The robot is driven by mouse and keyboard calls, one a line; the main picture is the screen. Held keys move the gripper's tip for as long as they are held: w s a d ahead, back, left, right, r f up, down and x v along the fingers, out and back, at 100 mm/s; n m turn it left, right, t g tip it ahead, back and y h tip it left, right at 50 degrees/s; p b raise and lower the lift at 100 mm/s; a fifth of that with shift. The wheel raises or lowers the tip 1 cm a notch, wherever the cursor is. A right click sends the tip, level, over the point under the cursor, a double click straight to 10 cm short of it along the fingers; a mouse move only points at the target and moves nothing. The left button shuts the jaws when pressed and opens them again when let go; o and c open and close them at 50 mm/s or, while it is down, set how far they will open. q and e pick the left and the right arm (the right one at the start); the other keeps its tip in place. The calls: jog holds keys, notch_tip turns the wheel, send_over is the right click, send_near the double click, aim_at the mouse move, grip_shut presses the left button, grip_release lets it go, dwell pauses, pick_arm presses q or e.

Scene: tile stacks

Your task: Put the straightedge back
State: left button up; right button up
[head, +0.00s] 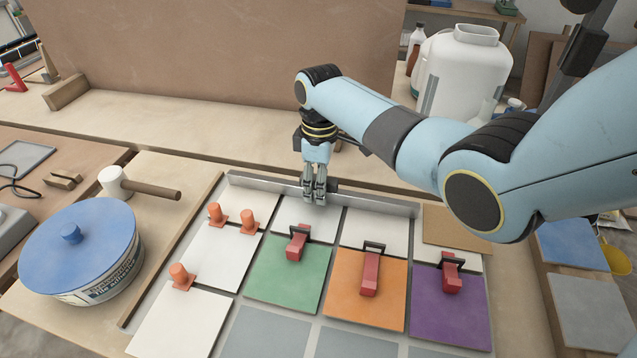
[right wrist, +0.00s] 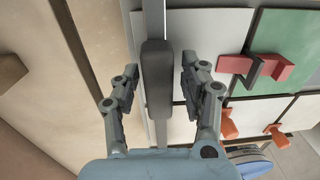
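The straightedge (head: 385,205) is a long grey metal bar lying along the far ends of the tile rows in the head view. In the right wrist view the straightedge (right wrist: 154,20) runs up and down the picture with a dark grip (right wrist: 157,85) at its middle. My right gripper (head: 315,193) points down over the bar. In the right wrist view my right gripper (right wrist: 160,72) is open, one finger on each side of the grip, with gaps visible. My left gripper is in neither view.
White, green (head: 290,272), orange (head: 365,290) and purple (head: 450,308) tiles lie in front, some with red clamps (head: 370,272) or orange pegs (head: 182,276). A blue-lidded bucket (head: 85,250) and a mallet (head: 115,183) stand left. A white jug (head: 462,75) stands behind my right arm.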

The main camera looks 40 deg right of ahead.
notch_tip(320, 180, up, 12)
jog(key=shift+w+d+r, duration=0.15)
jog(key=shift+w+d, duration=0.05)
jog(key=shift+d, duration=0.05)
dwell(0.3)
dwell(0.4)
